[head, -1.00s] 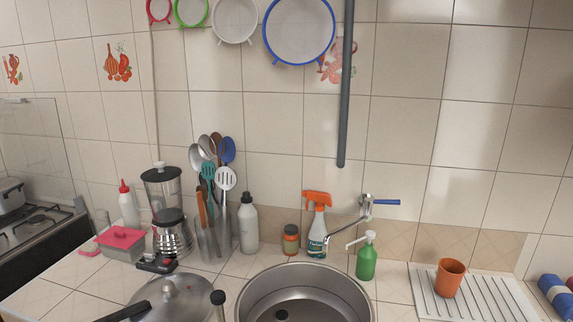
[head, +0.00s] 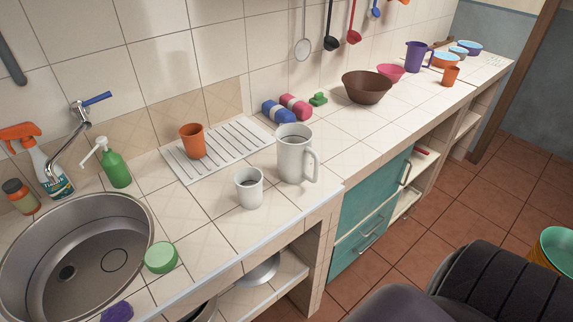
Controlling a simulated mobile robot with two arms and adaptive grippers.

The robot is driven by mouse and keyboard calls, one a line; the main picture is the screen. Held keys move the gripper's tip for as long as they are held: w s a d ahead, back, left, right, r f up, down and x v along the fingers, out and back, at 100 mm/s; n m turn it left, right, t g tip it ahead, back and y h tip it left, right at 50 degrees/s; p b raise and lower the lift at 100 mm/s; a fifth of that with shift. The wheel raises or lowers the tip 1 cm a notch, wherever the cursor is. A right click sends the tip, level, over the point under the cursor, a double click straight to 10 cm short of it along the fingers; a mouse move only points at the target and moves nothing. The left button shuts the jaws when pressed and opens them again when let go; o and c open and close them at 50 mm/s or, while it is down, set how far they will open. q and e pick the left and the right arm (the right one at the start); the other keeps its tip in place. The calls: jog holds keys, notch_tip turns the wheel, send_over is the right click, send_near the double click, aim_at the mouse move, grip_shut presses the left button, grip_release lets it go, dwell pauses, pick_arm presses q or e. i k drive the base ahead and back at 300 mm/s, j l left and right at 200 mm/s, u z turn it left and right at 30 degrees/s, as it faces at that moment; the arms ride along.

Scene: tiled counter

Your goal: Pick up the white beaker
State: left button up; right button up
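The white beaker (head: 249,189), a small cup with no handle visible, stands upright on the tiled counter right of the sink. A taller white jug (head: 292,158) with a handle on its right side stands just behind it to the right. Neither of my grippers is in view, so I cannot see their state.
The sink (head: 140,210) is at the left, with a green lidded tub (head: 160,257) at its right edge. An orange cup (head: 193,140) stands on the white drainboard (head: 230,146). A brown bowl (head: 367,88) is farther back.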

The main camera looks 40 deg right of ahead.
aim_at(248, 180)
jog(key=z, duration=0.85)
jog(key=u, duration=1.25)
jog(key=z, duration=1.25)
